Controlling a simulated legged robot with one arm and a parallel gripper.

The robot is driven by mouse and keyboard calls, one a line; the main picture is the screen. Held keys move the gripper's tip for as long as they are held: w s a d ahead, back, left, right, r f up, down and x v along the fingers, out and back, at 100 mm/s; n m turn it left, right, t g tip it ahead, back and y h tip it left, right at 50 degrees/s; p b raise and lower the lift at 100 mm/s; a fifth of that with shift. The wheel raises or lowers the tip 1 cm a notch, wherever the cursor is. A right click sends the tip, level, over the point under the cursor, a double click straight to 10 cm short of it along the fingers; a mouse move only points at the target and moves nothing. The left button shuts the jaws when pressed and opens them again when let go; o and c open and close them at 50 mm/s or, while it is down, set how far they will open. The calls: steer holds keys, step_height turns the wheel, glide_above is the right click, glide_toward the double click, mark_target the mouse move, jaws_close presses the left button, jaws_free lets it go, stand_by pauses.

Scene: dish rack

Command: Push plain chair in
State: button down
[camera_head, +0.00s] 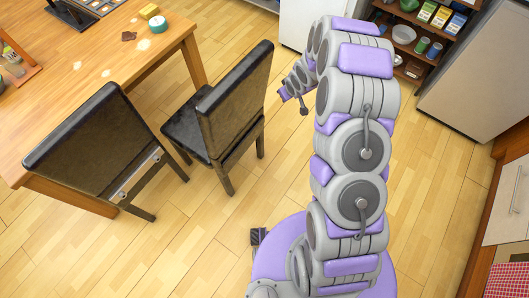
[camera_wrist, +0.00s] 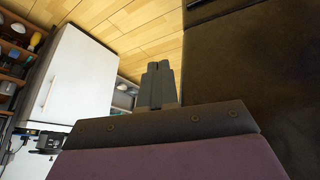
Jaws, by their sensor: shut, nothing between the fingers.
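Two dark chairs stand by the wooden table. The right chair (camera_head: 235,100) has a plain back and stands out from the table edge, its seat facing the table. The left chair (camera_head: 100,145) is close against the table and has a light metal-like strip low on its back. My gripper (camera_head: 283,96) is just right of the right chair's back in the head view; a gap or contact is hard to judge. In the wrist view my gripper (camera_wrist: 158,75) is shut and empty, beside a dark brown panel (camera_wrist: 255,50) that looks like a chair back.
The wooden table (camera_head: 70,95) fills the upper left, with a teal round item (camera_head: 158,24) and a yellow block (camera_head: 149,11) on it. A shelf (camera_head: 425,35) with bowls and boxes and a grey cabinet (camera_head: 480,75) stand at right. Wooden floor is open around the right chair.

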steer(key=s+a+f+n+t+y+p, duration=0.15)
steer(key=a+f, duration=0.25)
steer(key=f, duration=0.7)
steer(key=s+a+f+n+y, duration=0.2)
steer(key=a+f+y, duration=0.1)
steer(key=f, duration=0.9)
steer(key=s+a+f+y, duration=0.35)
steer(key=s+f, duration=0.25)
steer(key=s, duration=0.2)
steer(key=shift+n+h, duration=0.25)
steer(key=shift+h, duration=0.15)
steer(key=w+a+b, duration=0.1)
steer(key=w+a, duration=0.1)
steer(key=w+a+b, duration=0.1)
steer(key=a, duration=0.1)
steer(key=shift+w+f, duration=0.2)
steer(key=shift+w, duration=0.2)
steer(key=shift+w, duration=0.1)
steer(key=shift+w+a+r, duration=0.1)
steer(key=shift+w+a, duration=0.35)
steer(key=shift+a, duration=0.15)
